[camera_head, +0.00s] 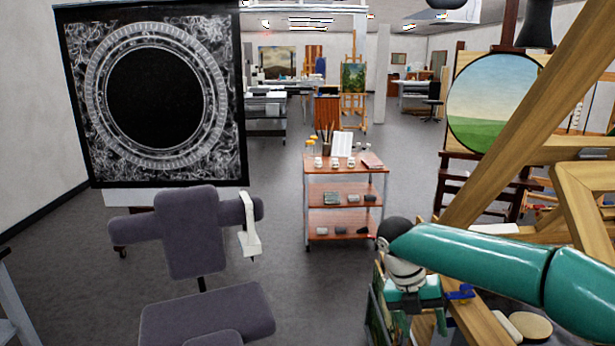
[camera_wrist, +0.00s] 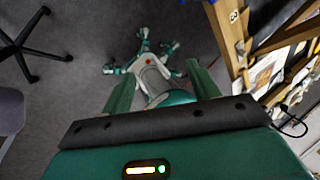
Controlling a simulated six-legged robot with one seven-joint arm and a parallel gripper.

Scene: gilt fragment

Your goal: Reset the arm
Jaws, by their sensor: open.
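My gripper (camera_wrist: 160,72) shows in the wrist view with its two green fingers spread apart. Nothing is between the fingertips; my own body and legs show on the floor beyond them. In the head view my teal arm reaches in from the right edge and bends down at a dark joint. The hand hangs there at the lower right, beside a wooden easel frame (camera_head: 520,120); its fingertips cannot be made out.
A purple-grey chair (camera_head: 192,235) stands at the lower left, before a framed dark panel (camera_head: 150,165). A wooden-shelved cart (camera_head: 345,180) holds small jars. A round landscape painting (camera_head: 492,105) is at right. Grey floor (camera_head: 285,275) is clear between chair and cart.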

